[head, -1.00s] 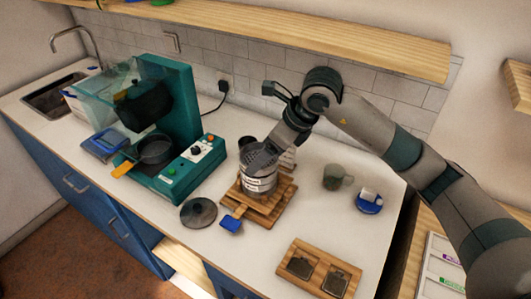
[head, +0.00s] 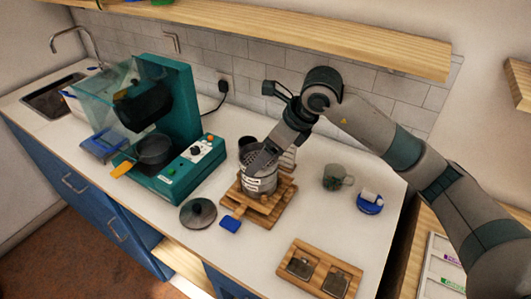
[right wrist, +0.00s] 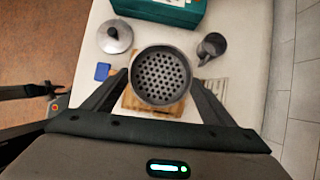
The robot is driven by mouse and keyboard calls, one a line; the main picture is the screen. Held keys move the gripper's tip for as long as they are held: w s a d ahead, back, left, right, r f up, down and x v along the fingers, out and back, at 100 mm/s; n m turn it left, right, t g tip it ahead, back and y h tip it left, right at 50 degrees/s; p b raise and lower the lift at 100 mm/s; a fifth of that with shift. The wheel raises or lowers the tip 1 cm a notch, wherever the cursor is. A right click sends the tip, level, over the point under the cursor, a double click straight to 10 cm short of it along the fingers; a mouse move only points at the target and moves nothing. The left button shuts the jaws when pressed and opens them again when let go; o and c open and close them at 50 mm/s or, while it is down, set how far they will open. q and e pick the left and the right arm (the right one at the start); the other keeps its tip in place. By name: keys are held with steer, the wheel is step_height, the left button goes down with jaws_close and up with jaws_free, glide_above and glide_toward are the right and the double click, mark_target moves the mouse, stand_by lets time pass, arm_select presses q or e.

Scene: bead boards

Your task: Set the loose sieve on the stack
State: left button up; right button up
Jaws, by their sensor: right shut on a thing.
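The loose sieve, a grey round ring with a perforated floor, shows in the right wrist view (right wrist: 161,77) and at the top of the stack in the head view (head: 258,160). My right gripper (head: 266,160) is shut on it, one finger on each side. The stack (head: 260,184), a grey cylinder with white labels, stands on a wooden base (head: 275,208). The sieve is directly over the stack and looks close to level. I cannot tell whether it is seated or slightly above, since the fingers cover the join. My left gripper is not in view in the head view.
A teal machine (head: 175,130) stands left, a dark cup (head: 246,143) behind the stack. A grey mug (head: 336,178), a blue dish (head: 369,204) and a wooden tray (head: 318,268) are to the right.

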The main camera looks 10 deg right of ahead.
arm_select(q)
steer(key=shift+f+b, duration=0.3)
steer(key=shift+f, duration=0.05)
arm_select(e)
steer(key=shift+f, duration=0.15)
steer(key=o, duration=1.2)
steer(key=shift+s+d+r, duration=0.15)
steer(key=shift+d+r, duration=0.05)
steer(key=shift+r, duration=0.3)
steer(key=b+v, duration=0.1)
steer(key=v, duration=0.2)
steer(key=shift+s+d+r+b, duration=0.1)
steer(key=shift+d+r+b, duration=0.05)
steer(key=shift+r+b, duration=0.15)
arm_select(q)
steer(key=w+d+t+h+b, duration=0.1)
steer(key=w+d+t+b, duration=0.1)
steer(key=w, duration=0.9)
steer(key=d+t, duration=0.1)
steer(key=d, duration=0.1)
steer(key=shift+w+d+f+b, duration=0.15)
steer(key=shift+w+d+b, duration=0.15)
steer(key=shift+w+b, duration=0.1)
arm_select(e)
steer(key=v, duration=1.2)
steer(key=shift+s+d+r, duration=0.1)
steer(key=shift+s+r, duration=0.15)
